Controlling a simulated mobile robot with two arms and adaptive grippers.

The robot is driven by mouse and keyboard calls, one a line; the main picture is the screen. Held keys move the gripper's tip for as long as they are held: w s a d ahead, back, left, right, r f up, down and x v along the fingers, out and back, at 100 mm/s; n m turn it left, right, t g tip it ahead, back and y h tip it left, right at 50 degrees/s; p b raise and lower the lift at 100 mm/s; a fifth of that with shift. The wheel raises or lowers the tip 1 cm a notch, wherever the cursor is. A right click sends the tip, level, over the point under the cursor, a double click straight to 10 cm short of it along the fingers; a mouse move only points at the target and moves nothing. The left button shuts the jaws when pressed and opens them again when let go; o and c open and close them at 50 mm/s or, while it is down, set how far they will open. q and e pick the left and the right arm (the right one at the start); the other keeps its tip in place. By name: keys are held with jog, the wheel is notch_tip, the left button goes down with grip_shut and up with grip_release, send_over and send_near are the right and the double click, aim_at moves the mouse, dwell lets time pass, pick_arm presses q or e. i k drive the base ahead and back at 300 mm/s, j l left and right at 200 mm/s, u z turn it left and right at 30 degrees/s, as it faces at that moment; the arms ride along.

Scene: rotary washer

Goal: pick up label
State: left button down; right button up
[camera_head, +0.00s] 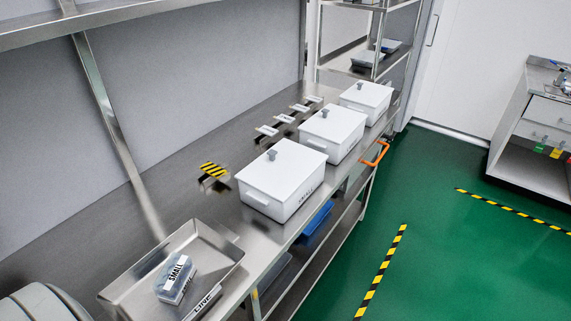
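Several small white label cards stand in a row on the steel bench behind the white boxes. The nearest label card (266,130) is behind the nearest box, and another label card (284,118) sits just beyond it. Two more are farther back, the farthest label card (314,99) being near the far box. Dark bases or reflections show below them. Their print is too small to read. Neither of my grippers is in view.
Three lidded white boxes, the nearest (280,183), line the bench's front edge. A yellow-black striped block (214,170) stands left of the boxes. Green floor (440,260) is open at right.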

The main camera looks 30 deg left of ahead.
aim_at(299, 108)
jog(key=i+l+u, duration=0.15)
jog(key=u, duration=0.25)
jog(key=i+l+u, duration=0.1)
jog(key=l+u, duration=0.3)
jog(key=i+l+u, duration=0.1)
jog(key=u, duration=0.3)
